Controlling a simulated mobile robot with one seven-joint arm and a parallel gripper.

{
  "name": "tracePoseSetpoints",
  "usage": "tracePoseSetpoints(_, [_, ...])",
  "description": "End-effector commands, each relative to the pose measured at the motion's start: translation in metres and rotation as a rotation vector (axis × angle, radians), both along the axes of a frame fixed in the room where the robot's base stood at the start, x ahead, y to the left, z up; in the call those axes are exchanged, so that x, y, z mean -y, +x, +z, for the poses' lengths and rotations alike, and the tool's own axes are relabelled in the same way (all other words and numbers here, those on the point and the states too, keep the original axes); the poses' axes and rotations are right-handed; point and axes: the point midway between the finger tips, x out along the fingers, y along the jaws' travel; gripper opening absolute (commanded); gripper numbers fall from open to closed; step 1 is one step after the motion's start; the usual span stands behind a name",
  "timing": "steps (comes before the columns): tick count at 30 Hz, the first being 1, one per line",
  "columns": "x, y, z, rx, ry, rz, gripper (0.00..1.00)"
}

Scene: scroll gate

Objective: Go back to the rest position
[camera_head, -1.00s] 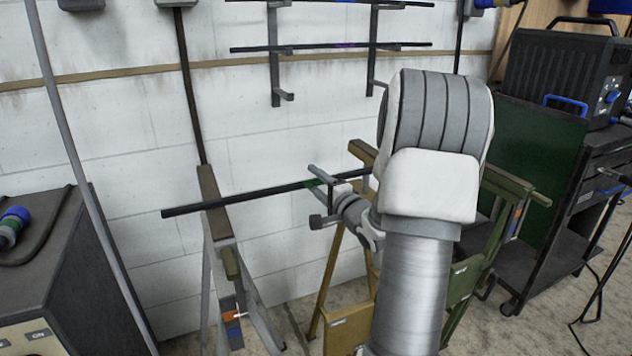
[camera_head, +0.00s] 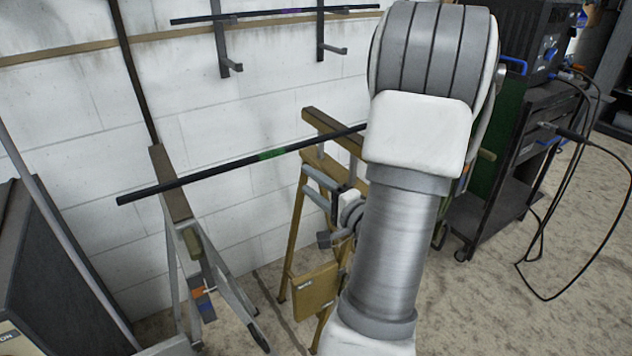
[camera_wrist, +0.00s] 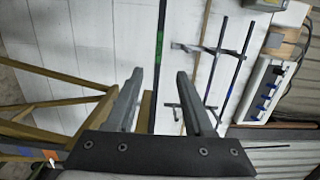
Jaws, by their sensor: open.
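My gripper (camera_wrist: 159,100) is open in the wrist view, its two grey fingers apart with nothing held between them. In the head view my gripper (camera_head: 335,207) is mostly hidden behind my own arm, below the dark bar. The dark bar (camera_head: 205,174) with a green band lies across two sawhorses, a grey-legged one (camera_head: 172,190) at left and a yellow one (camera_head: 299,215) at right. The bar also shows upright in the wrist view (camera_wrist: 159,60), beyond the fingertips and apart from them.
A wall rack (camera_head: 222,50) holds another dark bar (camera_head: 270,14) above. A dark cart (camera_head: 490,190) with hanging cables stands at right. A dark box (camera_head: 45,260) stands at lower left. Carpeted floor (camera_head: 560,300) is mostly free at lower right.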

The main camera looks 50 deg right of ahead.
Motion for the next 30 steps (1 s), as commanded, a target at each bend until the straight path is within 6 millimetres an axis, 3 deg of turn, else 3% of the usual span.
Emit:
tracePoseSetpoints(6, [-0.002, -0.014, 0.000, 0.000, 0.000, 0.000, 0.52])
tracePoseSetpoints(23, [-0.002, -0.014, 0.000, 0.000, -0.001, 0.001, 0.52])
tracePoseSetpoints(26, [-0.005, -0.008, 0.002, -0.014, -0.033, 0.010, 0.52])
tracePoseSetpoints(30, [-0.021, 0.022, 0.012, -0.094, -0.228, 0.056, 0.52])
